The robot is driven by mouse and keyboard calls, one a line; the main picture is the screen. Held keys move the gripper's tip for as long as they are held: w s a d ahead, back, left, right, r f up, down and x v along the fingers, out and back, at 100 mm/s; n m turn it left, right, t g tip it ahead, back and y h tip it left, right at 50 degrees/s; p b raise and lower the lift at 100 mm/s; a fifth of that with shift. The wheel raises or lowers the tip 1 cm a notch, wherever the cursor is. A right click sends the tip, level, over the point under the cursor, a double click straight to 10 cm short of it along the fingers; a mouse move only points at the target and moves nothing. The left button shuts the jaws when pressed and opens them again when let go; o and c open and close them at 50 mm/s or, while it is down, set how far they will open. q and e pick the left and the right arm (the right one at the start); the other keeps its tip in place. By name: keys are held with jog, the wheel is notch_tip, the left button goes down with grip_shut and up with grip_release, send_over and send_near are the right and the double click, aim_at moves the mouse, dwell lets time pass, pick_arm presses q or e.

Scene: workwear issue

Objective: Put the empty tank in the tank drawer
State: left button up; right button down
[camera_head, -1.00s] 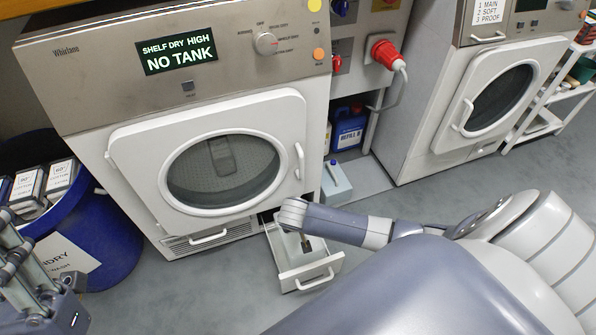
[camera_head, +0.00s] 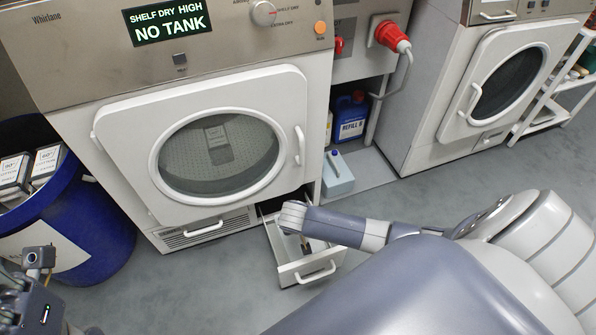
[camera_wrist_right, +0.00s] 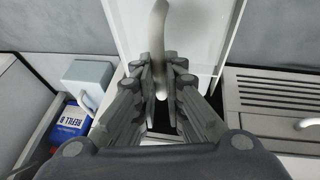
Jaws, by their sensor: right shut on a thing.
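The tank drawer (camera_head: 289,271) is pulled out at the foot of the left dryer. My right gripper (camera_wrist_right: 160,95) is over the drawer, fingers pointing down into it. It is shut on a pale curved bar, which looks like the handle of the empty tank (camera_wrist_right: 157,45). The tank's body cannot be made out clearly, and my arm hides part of the drawer in the head view. A second, light-blue tank (camera_head: 338,176) stands on the floor right of the drawer; it also shows in the right wrist view (camera_wrist_right: 88,74). My left gripper (camera_head: 38,262) is at the lower left, partly cut off.
The dryer display (camera_head: 168,20) reads NO TANK; its round door (camera_head: 217,155) is shut. A blue REFILL B jug (camera_head: 349,118) stands in the gap between the dryers. A blue laundry bin (camera_head: 85,235) with boxes is on the left. Floor in front of the right dryer is clear.

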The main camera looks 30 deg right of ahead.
jog(key=shift+f, duration=0.55)
dwell(0.4)
jog(key=c, duration=1.6)
grip_release()
jog(key=v, duration=1.2)
